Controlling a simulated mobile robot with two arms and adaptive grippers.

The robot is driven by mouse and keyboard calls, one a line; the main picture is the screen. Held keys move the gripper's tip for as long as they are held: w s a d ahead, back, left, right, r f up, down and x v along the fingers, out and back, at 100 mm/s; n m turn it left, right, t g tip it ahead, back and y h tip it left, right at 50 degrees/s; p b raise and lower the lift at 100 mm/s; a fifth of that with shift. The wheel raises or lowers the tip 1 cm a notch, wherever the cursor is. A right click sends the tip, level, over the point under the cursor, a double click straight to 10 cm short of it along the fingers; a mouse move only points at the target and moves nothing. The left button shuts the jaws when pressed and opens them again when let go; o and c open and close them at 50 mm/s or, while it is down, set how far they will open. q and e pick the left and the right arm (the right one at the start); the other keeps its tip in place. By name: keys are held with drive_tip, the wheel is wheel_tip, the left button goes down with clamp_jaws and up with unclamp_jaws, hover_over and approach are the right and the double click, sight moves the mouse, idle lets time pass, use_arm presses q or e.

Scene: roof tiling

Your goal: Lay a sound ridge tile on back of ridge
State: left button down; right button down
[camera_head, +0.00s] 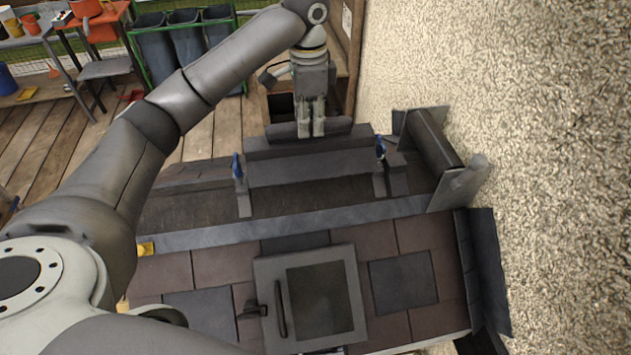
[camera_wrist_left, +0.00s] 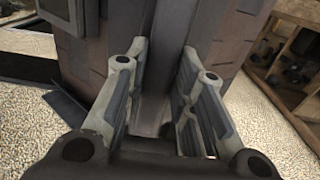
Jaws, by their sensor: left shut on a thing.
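My left gripper (camera_head: 311,132) reaches in from above at the far side of the roof. Its two fingers are shut on a dark grey ridge tile (camera_head: 285,131), which lies crosswise just behind and above the back of the ridge (camera_head: 270,146). I cannot tell whether the tile touches the ridge. In the left wrist view the gripper (camera_wrist_left: 160,75) has its fingers on both sides of a long grey piece, the tile (camera_wrist_left: 155,108); its far end blends into the roof. My right gripper is not in view.
Two blue-handled clamps (camera_head: 238,167) and (camera_head: 381,148) stand on the ridge area. A roof window (camera_head: 265,290) sits among brown and grey tiles in front.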

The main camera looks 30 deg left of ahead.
sight(310, 139)
use_arm(q)
drive_tip(key=shift+f, duration=0.35)
wheel_tip(310, 139, down, 5)
drive_tip(key=shift+w+r+p, duration=0.1)
drive_tip(key=shift+r+p, duration=0.05)
drive_tip(key=shift+p, duration=0.7)
drive_tip(key=shift+f, duration=0.6)
drive_tip(key=shift+f+p, duration=0.3)
drive_tip(key=shift+f, duration=0.05)
wheel_tip(310, 139, down, 3)
drive_tip(key=shift+p, duration=0.5)
